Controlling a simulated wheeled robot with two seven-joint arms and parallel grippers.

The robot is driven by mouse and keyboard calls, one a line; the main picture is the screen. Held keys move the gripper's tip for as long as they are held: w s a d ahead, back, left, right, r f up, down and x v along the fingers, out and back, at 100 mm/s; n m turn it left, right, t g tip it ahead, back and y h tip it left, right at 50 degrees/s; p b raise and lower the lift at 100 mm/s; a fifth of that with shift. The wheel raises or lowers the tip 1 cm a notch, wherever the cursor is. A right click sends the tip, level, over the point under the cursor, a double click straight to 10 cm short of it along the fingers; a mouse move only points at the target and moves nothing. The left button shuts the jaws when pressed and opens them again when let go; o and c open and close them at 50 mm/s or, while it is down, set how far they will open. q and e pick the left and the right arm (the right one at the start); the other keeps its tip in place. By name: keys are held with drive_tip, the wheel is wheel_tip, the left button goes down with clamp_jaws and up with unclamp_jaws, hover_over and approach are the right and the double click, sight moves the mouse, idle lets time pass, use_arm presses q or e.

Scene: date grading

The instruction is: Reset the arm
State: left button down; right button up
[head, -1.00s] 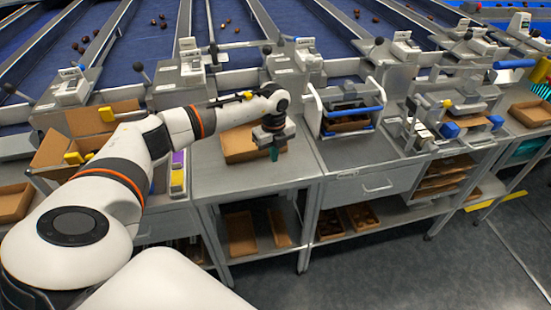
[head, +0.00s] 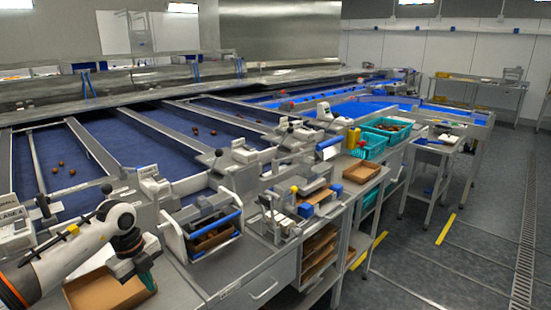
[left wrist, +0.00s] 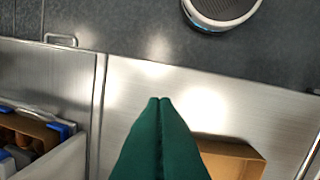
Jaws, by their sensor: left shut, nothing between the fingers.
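My left arm comes in from the lower left of the head view. My left gripper (head: 148,282) points down over the steel worktop, beside the right part of an open cardboard tray (head: 85,297). Its green fingers also show in the left wrist view (left wrist: 160,102), pressed together with nothing between them. In that view the cardboard tray (left wrist: 250,165) lies below and to the right of the fingers, partly hidden by them. My right gripper is not in view.
A white carrier with a blue handle (head: 226,220) stands right of my left gripper. Small scales and levers line the bench's back edge. Teal crates (head: 385,128) and another cardboard tray (head: 362,172) sit farther right.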

use_arm(q)
drive_tip(key=s+d+r+m+t+h, duration=0.1)
drive_tip(key=s+d+m+t+h, duration=0.15)
drive_tip(key=d+h, duration=1.55)
drive_tip(key=d+r+n+t+y, duration=0.3)
drive_tip(key=d+r+n+t, duration=0.3)
drive_tip(key=d+r+t, duration=0.3)
drive_tip(key=s+a+f+n+t+y, duration=0.45)
drive_tip(key=a+f+n+y, duration=0.6)
drive_tip(key=n+y, duration=0.6)
drive_tip(key=s+a+f+n+g, duration=0.1)
drive_tip(key=s+f+g, duration=0.55)
drive_tip(key=s, duration=0.55)
drive_tip(key=s+a+f+n+g, duration=0.1)
drive_tip(key=s+a+f+g, duration=0.1)
drive_tip(key=s+f+g, duration=0.7)
drive_tip(key=s+f+t, duration=0.1)
drive_tip(key=s+f, duration=0.1)
drive_tip(key=f, duration=1)
drive_tip(key=s+f, duration=0.2)
drive_tip(key=f, duration=1)
drive_tip(key=s+a+f+g, duration=0.1)
drive_tip(key=s+a+f, duration=0.1)
drive_tip(key=s+f, duration=1.3)
drive_tip(key=shift+s+a, duration=0.3)
drive_tip(key=shift+s, duration=0.1)
